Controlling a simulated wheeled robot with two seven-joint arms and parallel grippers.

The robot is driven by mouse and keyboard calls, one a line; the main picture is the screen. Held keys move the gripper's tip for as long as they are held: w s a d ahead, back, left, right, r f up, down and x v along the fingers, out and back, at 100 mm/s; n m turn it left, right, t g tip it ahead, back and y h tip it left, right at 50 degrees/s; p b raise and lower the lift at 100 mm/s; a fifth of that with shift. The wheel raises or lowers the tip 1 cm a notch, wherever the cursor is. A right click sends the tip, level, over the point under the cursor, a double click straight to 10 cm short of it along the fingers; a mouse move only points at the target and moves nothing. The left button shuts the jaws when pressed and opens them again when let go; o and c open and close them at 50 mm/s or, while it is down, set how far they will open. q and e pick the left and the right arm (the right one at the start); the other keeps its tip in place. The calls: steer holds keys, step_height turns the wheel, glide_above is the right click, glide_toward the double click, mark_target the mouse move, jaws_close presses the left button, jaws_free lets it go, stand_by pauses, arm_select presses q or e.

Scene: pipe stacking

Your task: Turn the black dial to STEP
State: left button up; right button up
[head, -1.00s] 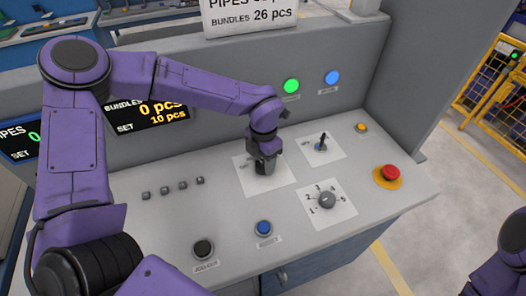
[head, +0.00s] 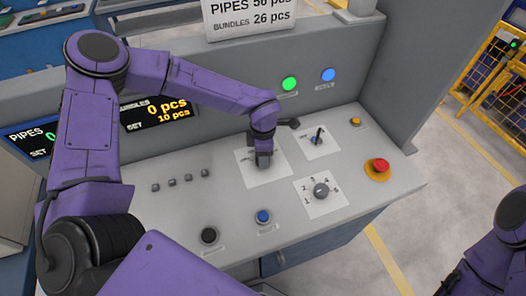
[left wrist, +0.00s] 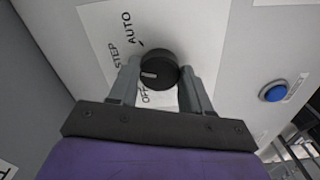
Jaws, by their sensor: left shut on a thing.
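The black dial (left wrist: 158,70) is round, with a short white mark on its left side in the left wrist view. Its white label plate (left wrist: 100,30) reads AUTO, STEP and OFF. The mark points left, towards the area between STEP and OFF; I cannot tell exactly where. My left gripper (left wrist: 160,85) is shut on the dial, one finger on each side. In the head view my left gripper (head: 263,158) points down over the plate (head: 280,171) and hides most of the dial. My right gripper is not visible; only part of the right arm shows at the lower right.
A small toggle lever (head: 318,134) and a grey numbered knob (head: 321,190) stand to the right. A red mushroom button (head: 380,166) is farther right. Blue (head: 263,216) and black (head: 208,235) buttons sit near the front. Several small grey buttons (head: 172,183) lie left.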

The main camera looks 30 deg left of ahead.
arm_select(q)
steer(key=shift+w+r, duration=0.1)
stand_by(0.3)
steer(key=o, duration=1.1)
steer(key=shift+c, duration=0.2)
steer(key=shift+r, duration=0.45)
step_height(320, 180, up, 10)
steer(key=b, duration=0.2)
steer(key=shift+f, duration=0.2)
steer(key=shift+a, duration=0.15)
